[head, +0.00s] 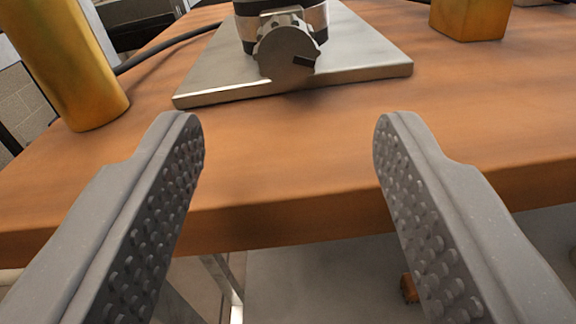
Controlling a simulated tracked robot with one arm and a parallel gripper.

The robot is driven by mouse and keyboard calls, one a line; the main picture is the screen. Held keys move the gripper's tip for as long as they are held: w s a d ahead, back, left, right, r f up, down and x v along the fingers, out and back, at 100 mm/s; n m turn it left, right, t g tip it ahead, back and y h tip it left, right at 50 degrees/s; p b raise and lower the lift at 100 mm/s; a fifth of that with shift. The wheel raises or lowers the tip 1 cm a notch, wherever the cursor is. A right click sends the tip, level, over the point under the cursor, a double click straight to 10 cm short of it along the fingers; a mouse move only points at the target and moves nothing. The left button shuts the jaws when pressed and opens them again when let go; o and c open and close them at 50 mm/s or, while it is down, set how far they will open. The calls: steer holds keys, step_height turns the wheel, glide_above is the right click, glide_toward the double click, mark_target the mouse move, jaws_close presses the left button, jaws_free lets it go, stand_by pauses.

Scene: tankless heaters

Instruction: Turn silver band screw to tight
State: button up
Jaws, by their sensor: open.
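The silver band (313,20) wraps a dark upright cylinder at the top centre of the head view. Its screw (286,50) is a round grey knob on the near side, with a dark notch at its lower right. The band's assembly stands on a flat metal plate (365,60) on the table. My gripper (289,128) is open and empty, its two studded fingers wide apart. The fingers are in front of the plate, nearer to me than the screw, and touch nothing that I can see. The upper part of the cylinder is cut off by the picture's top edge.
A brown wooden table (480,120) fills the middle, with its front edge below the fingertips. A yellow post (70,65) stands at the left and a yellow block (470,18) at the upper right. A black cable (165,47) runs behind the left post.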

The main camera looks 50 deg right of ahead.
steer(key=shift+v, duration=0.9)
steer(key=w+a+r+n+t+y, duration=0.2)
steer(key=w+a+r+y, duration=0.15)
steer(key=r, duration=0.75)
steer(key=w+a+r+n+t+y, duration=0.1)
steer(key=w+a+r+t+y, duration=0.3)
steer(key=r, duration=0.7)
steer(key=w+a+r+n+t+y, duration=0.15)
steer(key=a+r+y, duration=0.35)
steer(key=r, duration=0.5)
steer(key=s+a+r+n+y, duration=0.2)
steer(key=s+r+n+y, duration=0.3)
steer(key=s+r, duration=0.7)
steer(key=s+d+r+n+g+h, duration=0.2)
steer(key=s+d+r+n+h, duration=0.1)
steer(key=s+r, duration=0.6)
steer(key=s, duration=0.3)
steer(key=shift+s, duration=0.3)
